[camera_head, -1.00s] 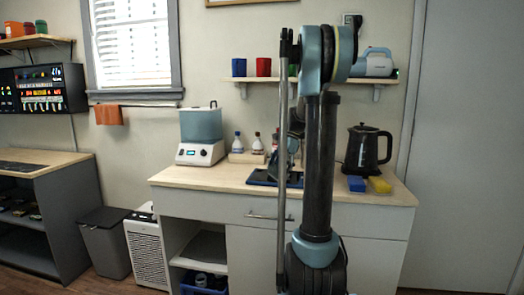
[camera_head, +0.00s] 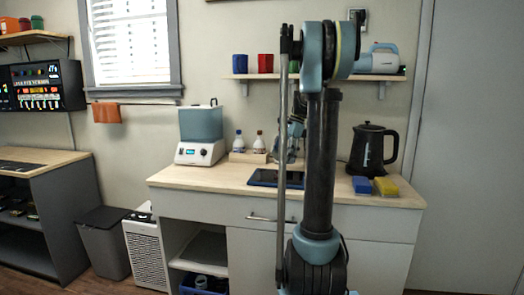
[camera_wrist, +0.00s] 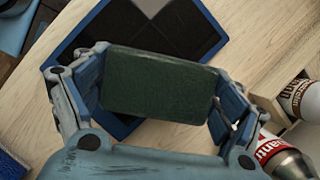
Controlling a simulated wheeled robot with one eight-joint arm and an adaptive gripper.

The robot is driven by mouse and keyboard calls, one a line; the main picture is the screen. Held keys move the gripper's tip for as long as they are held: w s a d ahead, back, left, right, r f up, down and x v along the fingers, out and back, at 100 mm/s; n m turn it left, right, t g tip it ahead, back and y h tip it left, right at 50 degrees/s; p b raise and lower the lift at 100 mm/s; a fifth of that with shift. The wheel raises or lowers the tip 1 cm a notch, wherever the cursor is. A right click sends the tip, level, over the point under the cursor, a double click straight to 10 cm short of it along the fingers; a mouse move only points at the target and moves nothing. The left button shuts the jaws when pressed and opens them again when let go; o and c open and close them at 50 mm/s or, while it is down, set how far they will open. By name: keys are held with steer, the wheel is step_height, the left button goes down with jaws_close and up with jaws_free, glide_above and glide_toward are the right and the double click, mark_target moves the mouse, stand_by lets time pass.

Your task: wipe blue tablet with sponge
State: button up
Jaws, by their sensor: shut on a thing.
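The blue tablet (camera_head: 262,178) lies on the counter, partly behind my arm in the head view. In the wrist view the tablet (camera_wrist: 120,32) has a blue rim and a dark screen with a pale reflection. My gripper (camera_wrist: 158,92) is shut on a sponge (camera_wrist: 155,85), whose dark green face shows between the fingers. The sponge overlaps the tablet in the wrist view and hides part of it. In the head view my gripper is mostly hidden by my arm, above the tablet. The gap between sponge and tablet cannot be told.
A blue block (camera_head: 362,186) and a yellow block (camera_head: 386,187) lie by a black kettle (camera_head: 371,150) at right. Bottles (camera_head: 239,142) stand behind the tablet; a red-labelled bottle (camera_wrist: 272,150) is close to my gripper. A blender-like appliance (camera_head: 201,132) stands left.

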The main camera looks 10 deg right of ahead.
steer(key=shift+r, duration=1.35)
steer(key=shift+s, duration=0.15)
